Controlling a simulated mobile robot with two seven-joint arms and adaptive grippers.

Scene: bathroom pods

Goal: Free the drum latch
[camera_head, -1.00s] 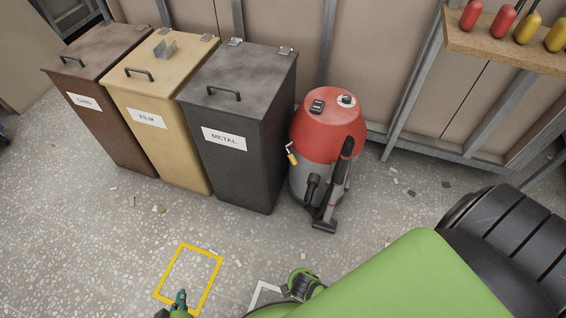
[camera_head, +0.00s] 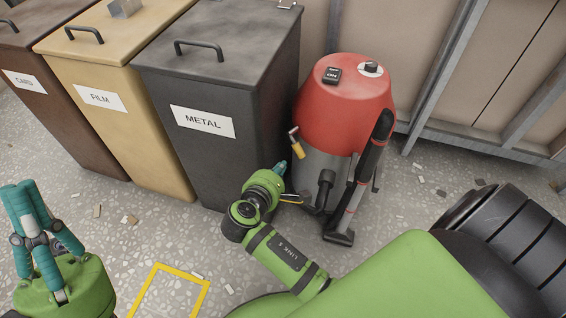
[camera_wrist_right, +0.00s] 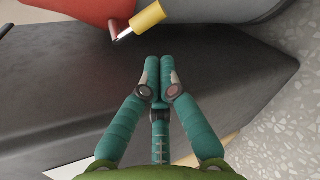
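A red and grey drum vacuum (camera_head: 345,105) stands right of the black METAL bin. A small latch with a yellow grip (camera_head: 297,147) sits on its left side, at the seam between red top and grey body. The latch also shows at the top of the right wrist view (camera_wrist_right: 150,17), ahead of the fingers. My right gripper (camera_head: 281,167) is just below the latch, apart from it. In its wrist view its teal fingertips (camera_wrist_right: 160,65) are close together with nothing between them. My left gripper (camera_head: 22,188) is raised at the left edge, away from the drum; its finger gap is unclear.
The METAL bin (camera_head: 203,123) stands close to the left of the drum and right gripper, with FILM (camera_head: 98,96) and CANS (camera_head: 25,82) bins further left. The hose and floor nozzle (camera_head: 340,237) are at the drum's front. A yellow floor outline (camera_head: 150,285) lies in front.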

